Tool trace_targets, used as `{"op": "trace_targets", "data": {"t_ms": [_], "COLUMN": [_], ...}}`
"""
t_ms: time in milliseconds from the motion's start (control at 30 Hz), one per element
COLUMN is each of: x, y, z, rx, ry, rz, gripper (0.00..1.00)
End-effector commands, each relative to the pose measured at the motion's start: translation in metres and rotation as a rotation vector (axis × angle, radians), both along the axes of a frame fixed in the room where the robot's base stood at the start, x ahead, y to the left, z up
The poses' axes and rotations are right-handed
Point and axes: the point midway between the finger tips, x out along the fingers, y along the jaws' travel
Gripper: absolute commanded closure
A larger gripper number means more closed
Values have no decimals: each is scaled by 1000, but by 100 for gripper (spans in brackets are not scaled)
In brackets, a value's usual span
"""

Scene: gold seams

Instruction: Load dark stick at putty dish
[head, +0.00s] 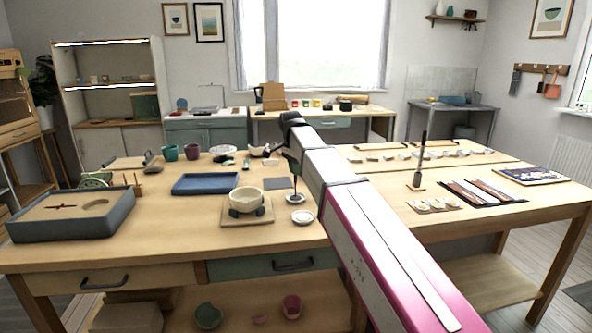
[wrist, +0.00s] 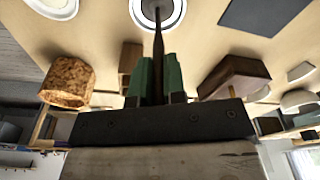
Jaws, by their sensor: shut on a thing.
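My gripper (head: 292,165) is above the middle of the worktable, its green fingers shut on a dark, slender stick (wrist: 158,50). The stick points down out of the fingers and also shows in the head view (head: 295,185). Its lower tip is at a small round white dish (head: 295,198) with a dark centre, which also shows in the wrist view (wrist: 178,15). I cannot tell whether the tip touches what is in the dish. A second small pale dish (head: 303,217) sits just in front of it.
A cream bowl (head: 246,199) on a wooden board stands left of the dishes. A blue tray (head: 206,183) and dark grey mat (head: 277,183) lie behind. In the wrist view, a cork-like block (wrist: 68,82) and brown wooden block (wrist: 234,76) flank the fingers.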

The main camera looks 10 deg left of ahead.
Motion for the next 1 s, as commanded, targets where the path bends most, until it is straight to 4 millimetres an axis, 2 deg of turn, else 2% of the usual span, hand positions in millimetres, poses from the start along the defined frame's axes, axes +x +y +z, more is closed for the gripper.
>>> {"op": "trace_targets", "data": {"t_ms": [267,1000], "x": [0,0], "y": [0,0], "z": [5,56], "rx": [0,-1], "ry": [1,1], "rz": [0,0], "gripper": [100,100]}}
